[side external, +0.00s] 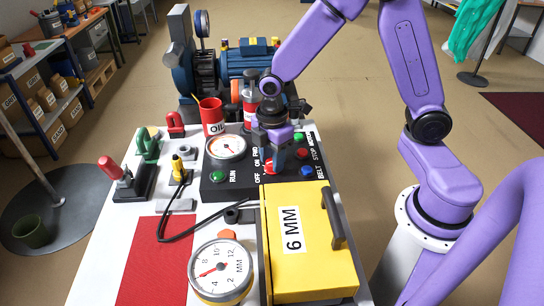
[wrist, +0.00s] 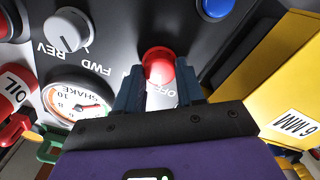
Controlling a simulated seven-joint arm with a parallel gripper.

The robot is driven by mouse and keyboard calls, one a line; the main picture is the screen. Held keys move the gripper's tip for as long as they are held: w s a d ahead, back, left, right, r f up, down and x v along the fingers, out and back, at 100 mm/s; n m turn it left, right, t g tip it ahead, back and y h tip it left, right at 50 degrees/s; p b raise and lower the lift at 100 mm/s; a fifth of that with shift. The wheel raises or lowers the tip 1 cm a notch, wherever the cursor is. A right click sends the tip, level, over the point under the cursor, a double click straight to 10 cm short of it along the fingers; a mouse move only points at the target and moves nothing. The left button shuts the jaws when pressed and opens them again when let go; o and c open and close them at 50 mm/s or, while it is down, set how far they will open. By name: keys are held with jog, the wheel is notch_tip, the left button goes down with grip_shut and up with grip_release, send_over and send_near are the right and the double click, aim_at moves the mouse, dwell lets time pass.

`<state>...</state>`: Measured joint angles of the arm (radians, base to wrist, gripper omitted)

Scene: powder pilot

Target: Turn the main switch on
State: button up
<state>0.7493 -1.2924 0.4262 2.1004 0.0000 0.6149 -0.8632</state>
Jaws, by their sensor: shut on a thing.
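The main switch appears to be the red round-ended handle (wrist: 158,62) on the black control panel, beside an upside-down OFF label in the wrist view. It shows partly under my gripper in the side view (side external: 269,168). My gripper (wrist: 160,88) points down at the panel, also in the side view (side external: 277,163), with its two dark fingers shut on the red handle, one on each side. ON and OFF lettering lies left of the fingers in the side view. My fingers hide the handle's base, and I cannot tell which position it is in.
A yellow 6 MM box (side external: 315,270) with a dark handle stands close to the panel. A grey REV/FWD knob (wrist: 67,28), a SHAKE dial (wrist: 76,104) and a blue button (wrist: 217,7) are nearby. A red OIL can (side external: 212,117) stands behind the panel.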

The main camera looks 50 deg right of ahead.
jog(key=m, duration=0.6)
jog(key=shift+m, duration=0.3)
jog(key=m, duration=0.5)
jog(key=shift+w, duration=0.1)
jog(key=shift+m, duration=0.3)
jog(key=o, duration=1)
jog(key=shift+r, duration=0.15)
notch_tip(320, 180, up, 17)
jog(key=shift+r, duration=0.1)
